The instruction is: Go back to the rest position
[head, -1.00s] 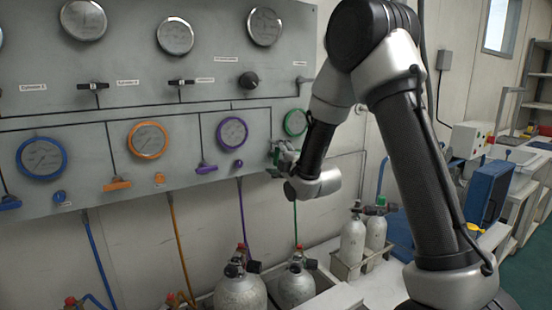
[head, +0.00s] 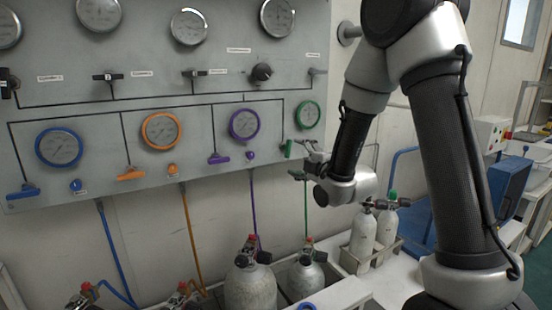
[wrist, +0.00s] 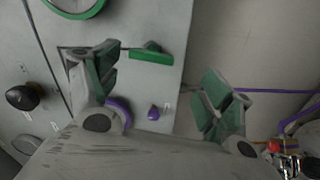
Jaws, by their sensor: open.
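My gripper (head: 305,160) is open and empty in front of the lower right corner of the grey panel (head: 225,105). The green handle (head: 289,149) is just left of my fingertips in the head view and stands upright. In the wrist view the same green handle (wrist: 151,53) shows beyond and between the spread fingers of my gripper (wrist: 158,90), with a gap between. The green-ringed gauge (head: 307,114) is above my gripper. My wrist and arm hide part of the wall on the right.
Orange (head: 130,174), blue (head: 24,191) and purple (head: 219,158) handles sit along the panel's lower edge. Large cylinders (head: 250,287) stand below, with hoses rising to the panel. Small bottles (head: 363,232) stand in a rack (head: 352,262) under my wrist. A blue case (head: 505,187) is at right.

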